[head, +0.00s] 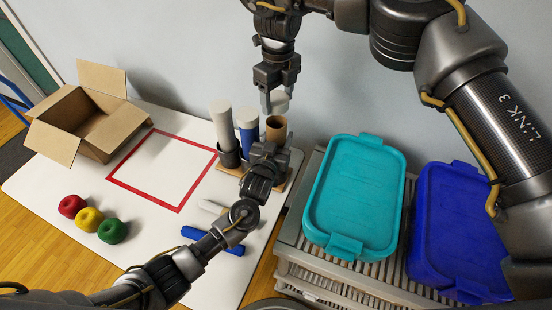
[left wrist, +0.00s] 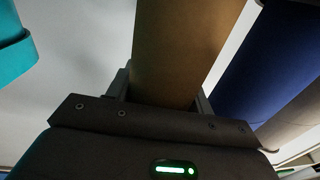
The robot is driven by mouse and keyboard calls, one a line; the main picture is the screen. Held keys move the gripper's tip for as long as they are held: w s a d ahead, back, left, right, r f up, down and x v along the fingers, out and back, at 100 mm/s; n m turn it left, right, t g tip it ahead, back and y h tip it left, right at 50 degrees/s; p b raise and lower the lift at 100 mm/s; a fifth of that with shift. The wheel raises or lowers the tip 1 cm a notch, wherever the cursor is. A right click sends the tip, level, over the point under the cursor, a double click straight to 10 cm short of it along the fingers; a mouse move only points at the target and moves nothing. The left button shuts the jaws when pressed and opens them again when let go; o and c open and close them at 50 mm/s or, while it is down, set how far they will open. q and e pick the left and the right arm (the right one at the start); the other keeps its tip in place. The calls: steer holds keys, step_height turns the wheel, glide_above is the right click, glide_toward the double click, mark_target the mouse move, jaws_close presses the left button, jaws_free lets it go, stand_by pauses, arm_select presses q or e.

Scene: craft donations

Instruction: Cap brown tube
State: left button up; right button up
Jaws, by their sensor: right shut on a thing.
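The brown tube (head: 276,128) stands upright at the right end of the tube row, its top end uncovered. My right gripper (head: 279,98) is shut on a pale cap (head: 280,101), held just above the brown tube's top and apart from it. My left gripper (head: 266,155) is at the lower part of the brown tube and hides it there. In the left wrist view the brown tube (left wrist: 185,50) runs up between the left fingers (left wrist: 162,95), which sit close against both its sides.
A white-topped tube (head: 220,118) and a blue tube (head: 247,125) with a white top stand left of the brown one. A teal bin (head: 355,195) and a blue bin (head: 455,230) are at right. An open carton (head: 82,125) and a red-outlined square (head: 145,200) are at left.

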arm_select(q)
steer(key=c, duration=0.5)
steer(key=shift+c, duration=0.2)
arm_select(e)
glide_above(277, 121)
steer(key=s, duration=0.3)
steer(key=shift+w+d+f, duration=0.1)
steer(key=shift+f, duration=2.4)
steer(key=shift+f, duration=0.9)
steer(key=shift+f, duration=0.65)
steer(key=o, duration=1)
steer(key=shift+r, duration=0.1)
step_height(277, 121, up, 12)
steer(key=shift+f, duration=0.1)
